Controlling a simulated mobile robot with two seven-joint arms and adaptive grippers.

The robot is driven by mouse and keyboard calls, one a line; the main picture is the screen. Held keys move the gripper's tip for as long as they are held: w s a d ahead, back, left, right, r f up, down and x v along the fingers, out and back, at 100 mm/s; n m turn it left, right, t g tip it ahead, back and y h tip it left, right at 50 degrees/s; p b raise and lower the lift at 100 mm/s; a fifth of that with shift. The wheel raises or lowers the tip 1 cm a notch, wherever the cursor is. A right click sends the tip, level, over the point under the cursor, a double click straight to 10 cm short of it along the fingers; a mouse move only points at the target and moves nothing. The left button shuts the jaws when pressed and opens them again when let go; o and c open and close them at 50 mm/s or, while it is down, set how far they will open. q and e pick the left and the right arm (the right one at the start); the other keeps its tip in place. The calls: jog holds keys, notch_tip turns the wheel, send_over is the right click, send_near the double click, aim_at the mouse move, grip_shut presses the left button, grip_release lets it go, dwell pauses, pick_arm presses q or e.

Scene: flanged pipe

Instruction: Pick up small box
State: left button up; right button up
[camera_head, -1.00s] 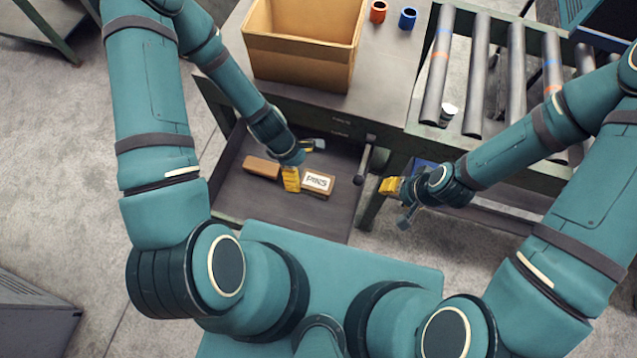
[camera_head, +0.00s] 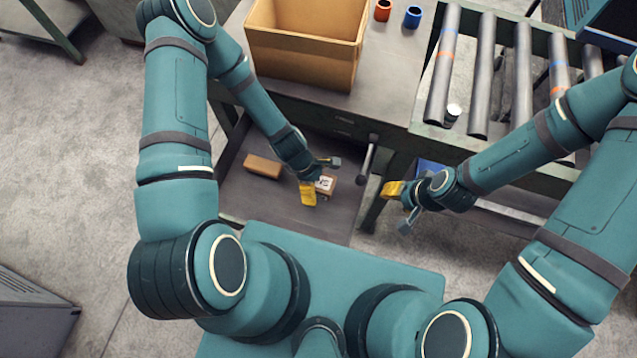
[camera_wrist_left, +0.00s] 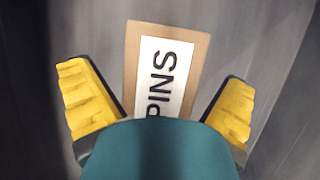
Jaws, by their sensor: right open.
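The small brown box (camera_head: 327,184) with a white label lies in the open drawer (camera_head: 330,222), partly hidden by my left gripper. The left wrist view shows the box (camera_wrist_left: 188,45) with "PINS" on its label, upper middle. My left gripper (camera_head: 319,178) is over the box. In the left wrist view my left gripper (camera_wrist_left: 165,98) is open, its yellow-padded fingers on either side of the box with gaps. The box's near end is hidden by the gripper body. My right gripper (camera_head: 399,207) is open and empty, right of the drawer.
A second brown box (camera_head: 263,167) lies to the left in the drawer. A large open carton (camera_head: 305,60), a red cup (camera_head: 383,11) and a blue cup (camera_head: 413,17) stand on the table above. A roller conveyor (camera_head: 485,75) is at the right.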

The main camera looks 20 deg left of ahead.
pick_arm(q)
jog(key=c, duration=1.3)
jog(key=shift+r, duration=0.15)
